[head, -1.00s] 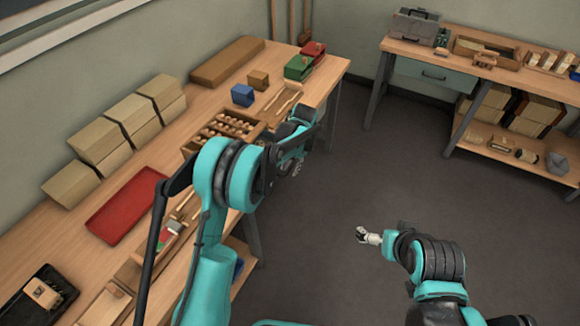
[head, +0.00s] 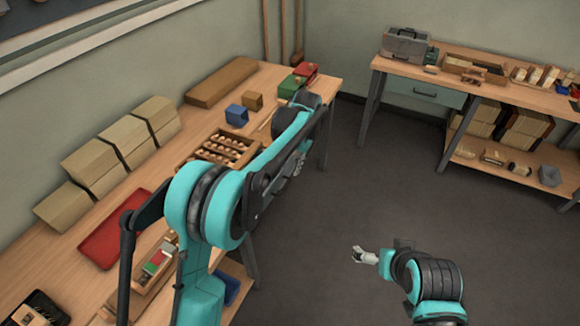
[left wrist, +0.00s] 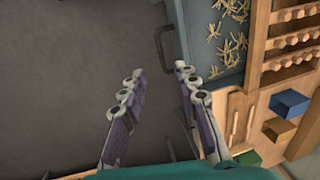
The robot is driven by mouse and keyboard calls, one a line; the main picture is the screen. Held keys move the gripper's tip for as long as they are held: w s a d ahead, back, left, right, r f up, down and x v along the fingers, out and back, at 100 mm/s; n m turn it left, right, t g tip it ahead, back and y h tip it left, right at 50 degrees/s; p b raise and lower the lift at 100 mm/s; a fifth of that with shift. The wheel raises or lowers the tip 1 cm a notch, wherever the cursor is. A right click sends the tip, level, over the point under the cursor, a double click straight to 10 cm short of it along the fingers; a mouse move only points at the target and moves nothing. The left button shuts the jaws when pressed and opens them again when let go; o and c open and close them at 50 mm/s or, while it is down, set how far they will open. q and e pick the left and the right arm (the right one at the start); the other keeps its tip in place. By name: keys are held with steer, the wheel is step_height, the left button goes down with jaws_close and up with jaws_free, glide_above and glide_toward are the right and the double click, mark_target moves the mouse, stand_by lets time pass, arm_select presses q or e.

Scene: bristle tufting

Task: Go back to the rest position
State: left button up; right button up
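My left gripper (head: 298,166) is partly hidden behind my own arm in the head view, off the front edge of the long bench. In the left wrist view its two fingers (left wrist: 159,73) are spread apart with nothing between them, above the dark floor beside the bench. My right gripper (head: 358,254) is small in the head view, over open floor and away from both benches. I cannot tell whether its fingers are apart. No object shows in it.
The long wooden bench (head: 75,268) on the left carries a red tray (head: 112,232), a peg rack (head: 228,146), a blue bin (head: 236,115) and several cardboard boxes (head: 152,120). A grey-blue tray of bristle tufts (left wrist: 205,68) lies near my left fingers. The middle floor (head: 310,250) is clear.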

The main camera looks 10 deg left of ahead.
arm_select(q)
steer(key=s+a+r+n+t, duration=0.1)
steer(key=s+a+r, duration=0.15)
steer(key=s, duration=0.25)
steer(key=s+a+r+t+h, duration=0.1)
steer(key=s+a+r, duration=0.1)
steer(key=s+r, duration=0.25)
steer(key=s+a+r+n+t, duration=0.1)
steer(key=s+a+r, duration=0.2)
steer(key=s, duration=0.3)
steer(key=s+a+f+n+t, duration=0.1)
steer(key=s+f, duration=0.1)
steer(key=s, duration=0.5)
steer(key=s+a+f+n+t, duration=0.1)
steer(key=s+a+f+t, duration=0.1)
steer(key=s, duration=0.6)
steer(key=shift+f+h, duration=0.4)
steer(key=shift+f, duration=0.15)
